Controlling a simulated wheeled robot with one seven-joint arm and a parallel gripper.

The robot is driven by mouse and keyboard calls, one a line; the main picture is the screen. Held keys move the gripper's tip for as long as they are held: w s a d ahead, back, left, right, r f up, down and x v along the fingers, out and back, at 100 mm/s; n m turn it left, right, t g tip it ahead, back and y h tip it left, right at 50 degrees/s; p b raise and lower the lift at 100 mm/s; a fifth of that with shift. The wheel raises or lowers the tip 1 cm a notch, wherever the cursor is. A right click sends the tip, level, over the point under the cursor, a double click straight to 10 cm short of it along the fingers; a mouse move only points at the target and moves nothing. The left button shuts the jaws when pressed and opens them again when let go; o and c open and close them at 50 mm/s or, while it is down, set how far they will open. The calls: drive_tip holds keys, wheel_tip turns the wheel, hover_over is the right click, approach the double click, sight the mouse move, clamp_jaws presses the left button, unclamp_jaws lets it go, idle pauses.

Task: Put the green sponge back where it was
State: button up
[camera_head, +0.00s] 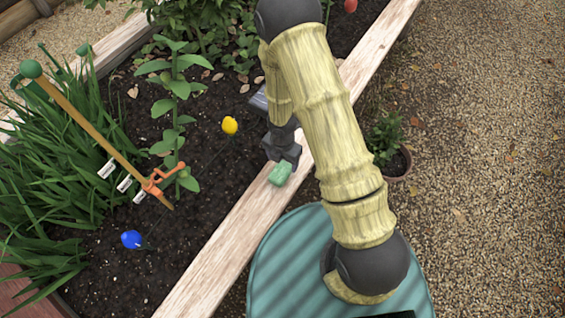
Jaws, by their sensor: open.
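The green sponge (280,173) is a small pale-green block. It lies on the wooden edge board (224,250) of the raised bed, near the middle of the camera_head view. My gripper (284,158) is dark and points down right above and behind the sponge. Its fingers are open. From this view I cannot tell whether the sponge is between the fingers or just in front of them. Part of the sponge's far side may be hidden by the gripper.
In the soil left of the board are a yellow ball-like thing (229,125), a blue one (131,239), a leafy plant (178,110) and a slanted stake (100,130) with an orange clip. A potted plant (388,150) stands on gravel right of my arm.

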wheel_tip(320, 180, up, 6)
drive_tip(key=shift+f+p, duration=0.1)
drive_tip(key=shift+p, duration=0.9)
wheel_tip(320, 180, up, 8)
drive_tip(key=m+t, duration=0.1)
drive_tip(key=m, duration=0.7)
hover_over(282, 168)
drive_tip(key=d, duration=0.4)
drive_tip(key=s+d+r+m, duration=0.3)
drive_tip(key=r+m, duration=0.4)
drive_tip(key=m, duration=0.3)
drive_tip(key=s+d+r+m+t, duration=0.1)
drive_tip(key=s+d+r+m, duration=0.3)
drive_tip(key=r+m, duration=0.4)
drive_tip(key=m, duration=0.2)
drive_tip(key=shift+r+m+t, duration=0.3)
